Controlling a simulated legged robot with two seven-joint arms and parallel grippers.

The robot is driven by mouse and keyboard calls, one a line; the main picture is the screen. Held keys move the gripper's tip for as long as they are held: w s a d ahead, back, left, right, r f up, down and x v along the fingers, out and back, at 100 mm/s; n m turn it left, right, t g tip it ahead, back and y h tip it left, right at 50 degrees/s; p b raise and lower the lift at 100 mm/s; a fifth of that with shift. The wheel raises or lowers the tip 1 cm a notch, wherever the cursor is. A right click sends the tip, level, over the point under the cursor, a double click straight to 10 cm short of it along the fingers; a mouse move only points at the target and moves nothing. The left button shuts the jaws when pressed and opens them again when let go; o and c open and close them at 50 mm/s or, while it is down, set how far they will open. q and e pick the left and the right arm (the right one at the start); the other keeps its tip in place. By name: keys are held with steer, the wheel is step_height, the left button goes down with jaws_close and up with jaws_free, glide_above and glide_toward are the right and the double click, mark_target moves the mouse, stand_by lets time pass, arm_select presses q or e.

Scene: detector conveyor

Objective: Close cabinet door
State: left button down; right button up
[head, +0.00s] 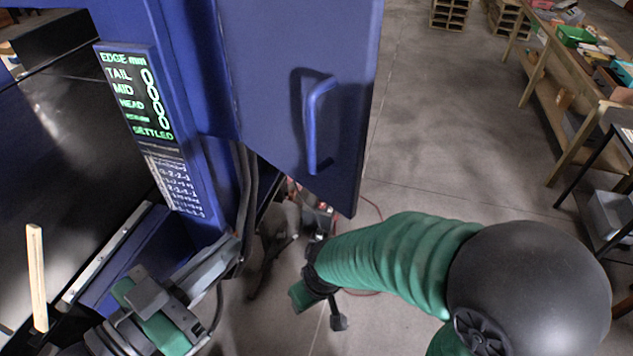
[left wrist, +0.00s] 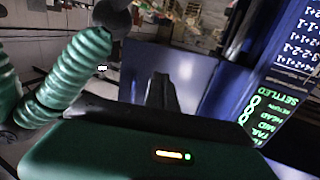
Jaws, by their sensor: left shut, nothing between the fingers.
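The blue cabinet door (head: 270,75) stands swung out from its blue frame at the top middle of the head view. A gap shows below and behind its lower edge. Its blue bar handle (head: 319,125) is on the face towards me, near the right edge. My left gripper (head: 228,250) is shut and empty at the lower left, below the display post and apart from the handle. In the left wrist view its dark fingers (left wrist: 160,92) point at blue surfaces. My right arm (head: 400,255) reaches in from the right below the door; its fingers cannot be made out.
A display panel (head: 138,95) with green text is on the blue post left of the door. A dark conveyor surface (head: 70,130) with a pale wooden stick (head: 36,275) lies at the left. Open concrete floor (head: 440,130) extends right of the door, towards a cluttered workbench (head: 545,75).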

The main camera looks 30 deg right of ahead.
arm_select(q)
steer(key=s+r+m+g+h, duration=0.1)
steer(key=s+r+m+g, duration=0.1)
steer(key=s, duration=0.2)
steer(key=p, duration=0.3)
glide_toward(333, 189)
steer(key=x, duration=0.5)
steer(key=shift+d, duration=0.25)
steer(key=shift+d+r, duration=0.1)
steer(key=shift+d, duration=0.2)
steer(key=shift+w+d, duration=0.15)
steer(key=shift+w, duration=0.1)
arm_select(e)
steer(key=v, duration=0.2)
steer(key=w+v, duration=0.1)
steer(key=v, duration=0.1)
steer(key=shift+a, duration=0.1)
arm_select(q)
steer(key=shift+d, duration=0.1)
